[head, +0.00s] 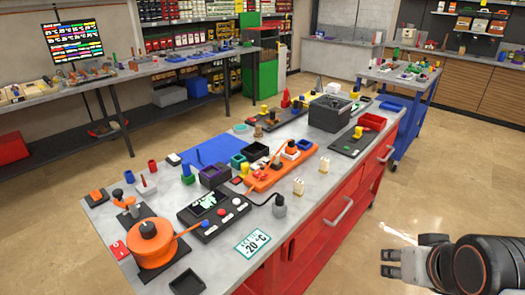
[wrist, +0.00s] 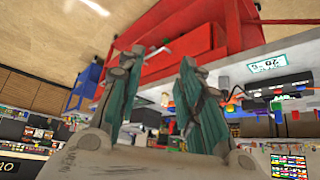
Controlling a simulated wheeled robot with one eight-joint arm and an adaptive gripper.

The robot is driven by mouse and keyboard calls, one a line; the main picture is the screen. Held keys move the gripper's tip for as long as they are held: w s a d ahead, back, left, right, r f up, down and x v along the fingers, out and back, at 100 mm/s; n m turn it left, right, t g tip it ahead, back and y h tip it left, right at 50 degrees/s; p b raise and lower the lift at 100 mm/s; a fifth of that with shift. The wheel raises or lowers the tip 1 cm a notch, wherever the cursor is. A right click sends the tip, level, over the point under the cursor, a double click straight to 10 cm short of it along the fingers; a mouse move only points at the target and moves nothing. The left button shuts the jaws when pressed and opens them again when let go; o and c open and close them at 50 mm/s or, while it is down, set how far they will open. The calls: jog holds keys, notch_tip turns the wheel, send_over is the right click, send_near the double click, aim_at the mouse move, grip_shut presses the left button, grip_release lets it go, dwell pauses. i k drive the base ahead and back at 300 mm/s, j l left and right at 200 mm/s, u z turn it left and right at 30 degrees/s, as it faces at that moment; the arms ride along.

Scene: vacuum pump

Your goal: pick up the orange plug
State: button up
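Several orange parts lie on the workbench, and I cannot tell for certain which is the orange plug. A small orange piece (head: 96,194) sits on a black pad at the bench's left end. A large orange round housing (head: 152,242) with a black knob and a long orange handle stands at the near left corner. My gripper (head: 387,262) is at the lower right, off the bench's right side and far from these parts. In the wrist view my gripper (wrist: 158,70) has its two fingers apart with nothing between them.
The red workbench (head: 330,222) has drawers and protruding handles facing my arm. Floor (head: 440,185) right of the bench is clear.

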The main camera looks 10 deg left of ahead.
aim_at(291, 149)
jog(key=i+l+u, duration=0.15)
jog(key=u, duration=0.25)
jog(key=i+l+u, duration=0.2)
jog(key=u, duration=0.15)
jog(key=i+l+u, duration=0.15)
jog(key=l+u, duration=0.25)
jog(key=i+l, duration=0.15)
jog(key=l, duration=0.2)
jog(key=i+l+u, duration=0.1)
jog(key=l, duration=0.25)
jog(key=i+l, duration=0.15)
jog(key=l, duration=0.25)
jog(key=u, duration=0.05)
